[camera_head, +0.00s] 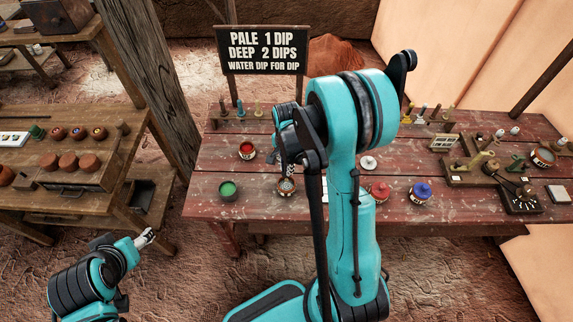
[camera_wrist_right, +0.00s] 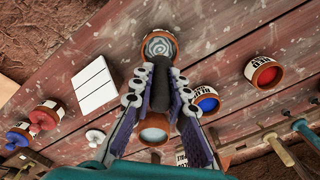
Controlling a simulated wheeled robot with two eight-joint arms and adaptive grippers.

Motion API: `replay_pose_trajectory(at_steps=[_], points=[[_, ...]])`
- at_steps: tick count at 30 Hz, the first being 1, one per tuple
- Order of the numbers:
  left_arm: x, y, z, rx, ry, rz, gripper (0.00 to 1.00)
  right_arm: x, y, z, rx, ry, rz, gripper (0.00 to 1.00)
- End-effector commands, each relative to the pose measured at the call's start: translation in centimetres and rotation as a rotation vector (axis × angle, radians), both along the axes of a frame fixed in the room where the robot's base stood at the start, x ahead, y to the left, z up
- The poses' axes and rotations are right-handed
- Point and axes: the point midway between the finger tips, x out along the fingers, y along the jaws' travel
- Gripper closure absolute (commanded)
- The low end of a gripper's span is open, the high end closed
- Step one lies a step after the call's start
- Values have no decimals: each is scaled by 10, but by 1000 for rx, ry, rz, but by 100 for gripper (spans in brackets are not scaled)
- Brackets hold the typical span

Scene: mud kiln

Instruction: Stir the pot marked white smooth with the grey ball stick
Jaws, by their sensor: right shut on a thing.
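A brown-rimmed pot with pale grey swirled contents (camera_head: 286,187) stands near the table's front edge, and it also shows in the right wrist view (camera_wrist_right: 158,44). Its mark is not readable, so I cannot tell whether it is the white smooth one. My right gripper (camera_head: 284,160) is above this pot, shut on a dark stick (camera_wrist_right: 160,75) that points at it. The stick's ball is not clear, and I cannot tell whether its tip is in the contents. My left gripper (camera_head: 146,238) is away from the table at lower left; its fingers are too small to judge.
A red pot (camera_head: 246,150) and a green pot (camera_head: 228,190) stand close by on the left. Red-lidded (camera_head: 377,192) and blue-lidded (camera_head: 421,192) pots stand right of my arm. A white tile (camera_wrist_right: 95,86) lies beside the swirled pot. A sign (camera_head: 262,50) stands behind.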

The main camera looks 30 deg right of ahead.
Motion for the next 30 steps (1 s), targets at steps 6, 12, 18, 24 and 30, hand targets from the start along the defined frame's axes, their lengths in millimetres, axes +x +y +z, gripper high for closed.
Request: replay_pose_trajectory(at_steps=[6,12,18,24,30], points=[[0,0,-2,0,0,0,36,0,0,-4,0,0,0,100],[0,0,-3,0,0,0,36,0,0,-4,0,0,0,100],[0,0,-6,0,0,0,36,0,0,-4,0,0,0,100],[0,0,-6,0,0,0,36,0,0,-3,0,0,0,100],[0,0,-9,0,0,0,36,0,0,-4,0,0,0,100]])
